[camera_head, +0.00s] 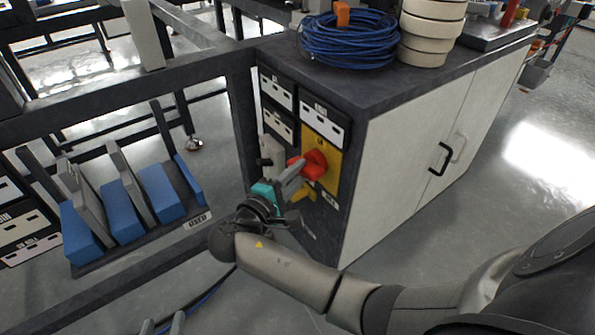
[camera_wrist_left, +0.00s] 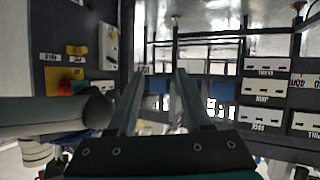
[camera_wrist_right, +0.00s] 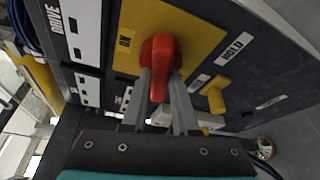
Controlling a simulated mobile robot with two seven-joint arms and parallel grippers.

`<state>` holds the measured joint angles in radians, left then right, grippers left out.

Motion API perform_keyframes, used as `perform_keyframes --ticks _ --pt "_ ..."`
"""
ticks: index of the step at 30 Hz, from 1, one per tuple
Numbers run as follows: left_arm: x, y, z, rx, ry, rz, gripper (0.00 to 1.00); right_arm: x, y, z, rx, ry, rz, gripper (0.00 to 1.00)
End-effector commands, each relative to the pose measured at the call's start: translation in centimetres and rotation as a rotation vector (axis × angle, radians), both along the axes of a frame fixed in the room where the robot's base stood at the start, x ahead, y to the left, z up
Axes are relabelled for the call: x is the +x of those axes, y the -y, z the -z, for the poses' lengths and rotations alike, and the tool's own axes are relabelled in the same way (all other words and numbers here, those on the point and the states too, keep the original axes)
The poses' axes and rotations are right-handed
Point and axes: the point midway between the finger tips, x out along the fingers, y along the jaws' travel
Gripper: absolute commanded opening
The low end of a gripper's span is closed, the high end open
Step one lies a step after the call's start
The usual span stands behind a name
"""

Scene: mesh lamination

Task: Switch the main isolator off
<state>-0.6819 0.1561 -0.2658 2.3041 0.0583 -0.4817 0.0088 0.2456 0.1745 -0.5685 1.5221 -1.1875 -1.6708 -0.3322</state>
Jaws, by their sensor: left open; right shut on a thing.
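The main isolator is a red rotary handle (camera_head: 316,162) on a yellow plate (camera_head: 325,184) on the end face of a dark cabinet. My right gripper (camera_head: 294,172) is shut on the red handle. In the right wrist view the handle (camera_wrist_right: 158,66) sits between the two fingertips, its bar pointing toward the gripper. Whether it stands at on or off cannot be read. My left gripper (camera_head: 164,324) shows only its fingertips at the bottom edge of the head view. In the left wrist view the left gripper (camera_wrist_left: 155,75) is open and empty.
A smaller yellow handle (camera_wrist_right: 214,94) by a HOLD label is beside the isolator plate. White labelled panels (camera_head: 322,124) surround the plate. Blue cable (camera_head: 349,42) and stacked rolls (camera_head: 430,35) stand on the cabinet top. A rack with blue blocks (camera_head: 119,207) is at left.

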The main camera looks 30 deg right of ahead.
Motion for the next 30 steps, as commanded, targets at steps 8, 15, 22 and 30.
perform_keyframes --ticks 8,15,22,30 --pt "-0.2 1.2 -0.3 -0.068 0.106 0.005 0.50 -0.1 0.0 0.4 0.014 0.169 0.001 0.00" --pt "-0.4 1.9 -1.1 -0.131 0.204 0.002 0.50 -0.1 0.0 0.5 0.022 0.262 0.002 0.00" --pt "-0.7 2.2 -1.6 -0.162 0.251 0.000 0.50 -0.1 0.0 0.4 0.025 0.303 0.001 0.00" --pt "-0.7 2.3 -1.8 -0.168 0.261 -0.001 0.50 -0.1 0.0 0.4 0.026 0.311 0.001 0.00"
